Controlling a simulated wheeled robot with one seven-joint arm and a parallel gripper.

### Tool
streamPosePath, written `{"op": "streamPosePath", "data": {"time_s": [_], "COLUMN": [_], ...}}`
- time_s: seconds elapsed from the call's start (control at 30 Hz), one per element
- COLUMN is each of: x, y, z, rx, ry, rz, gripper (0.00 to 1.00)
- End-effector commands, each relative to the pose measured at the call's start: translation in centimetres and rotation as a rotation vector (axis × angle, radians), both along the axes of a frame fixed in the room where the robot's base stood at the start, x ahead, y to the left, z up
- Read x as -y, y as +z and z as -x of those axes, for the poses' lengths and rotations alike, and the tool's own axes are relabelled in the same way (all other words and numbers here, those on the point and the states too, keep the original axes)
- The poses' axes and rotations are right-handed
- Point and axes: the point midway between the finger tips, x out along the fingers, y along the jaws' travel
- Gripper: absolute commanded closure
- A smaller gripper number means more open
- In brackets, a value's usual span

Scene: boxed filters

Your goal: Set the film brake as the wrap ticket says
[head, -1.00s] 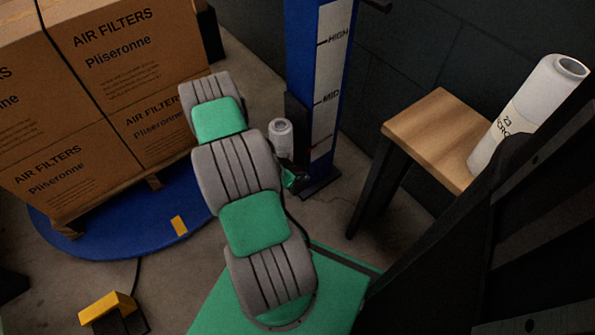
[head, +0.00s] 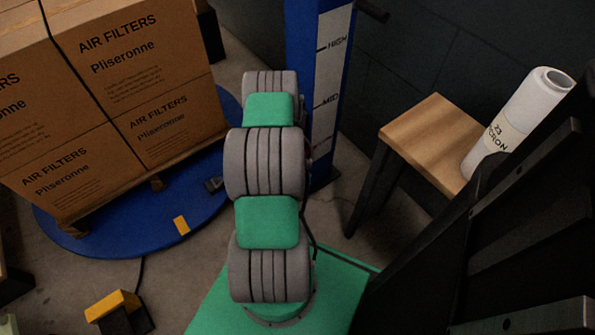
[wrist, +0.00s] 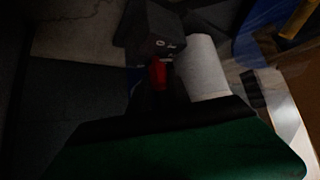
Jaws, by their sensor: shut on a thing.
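In the dim wrist view, a small dark block (wrist: 152,40) carries pale marks too small to read. A red brake lever (wrist: 160,74) shows just below it. My gripper (wrist: 162,88) is at this lever and shut on it; its dark fingers are hard to make out. A white film roll (wrist: 204,68) stands just right of the lever. In the head view my arm hides the gripper, the brake and that roll, in front of the blue mast (head: 300,45). The mast's white strip (head: 332,75) reads HIGH and MID. I see no wrap ticket I can make out.
Strapped cartons of air filters (head: 130,60) stand on a pallet on the blue turntable (head: 125,240) at left. A wooden stool (head: 425,130) at right holds a white 23 micron roll (head: 530,105). A yellow-topped pedal (head: 112,304) lies on the floor at lower left.

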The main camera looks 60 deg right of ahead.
Motion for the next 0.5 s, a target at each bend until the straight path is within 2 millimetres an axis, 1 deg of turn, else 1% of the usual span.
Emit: {"op": "streamPosePath", "data": {"time_s": [0.2, 0.5], "x": [-0.01, -0.03], "y": [0.00, -0.07], "z": [0.03, -0.01], "rx": [-0.001, -0.003], "ry": [0.039, 0.046], "rz": [-0.001, -0.001], "gripper": [1.00, 1.00]}}
